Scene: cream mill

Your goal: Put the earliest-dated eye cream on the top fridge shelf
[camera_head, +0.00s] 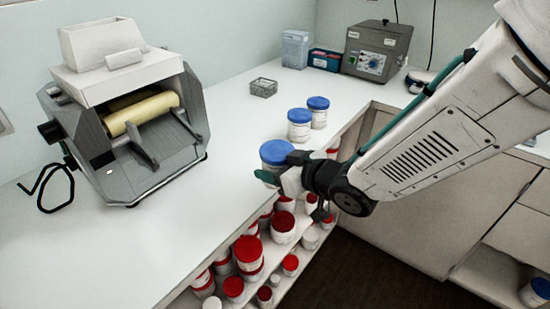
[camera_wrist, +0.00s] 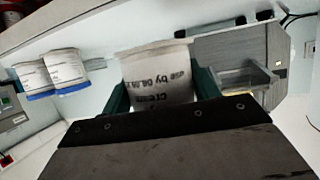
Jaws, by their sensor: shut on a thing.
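My gripper (camera_head: 277,178) is shut on a white jar with a blue lid (camera_head: 276,153) near the counter's front edge. In the wrist view, the held jar (camera_wrist: 157,72) sits between the green fingers. Its label appears upside down and reads "cream" and "use by", with a date I cannot read surely. I cannot tell whether the jar touches the counter. Two other blue-lidded white jars stand farther back, a nearer one (camera_head: 299,125) and a farther one (camera_head: 318,113). Their labels are too small to read. No fridge can be made out.
A grey roller mill (camera_head: 125,110) stands on the white counter (camera_head: 215,235) at left. Several red-lidded jars (camera_head: 249,251) fill shelves below. Another blue-lidded jar (camera_head: 537,292) is at lower right.

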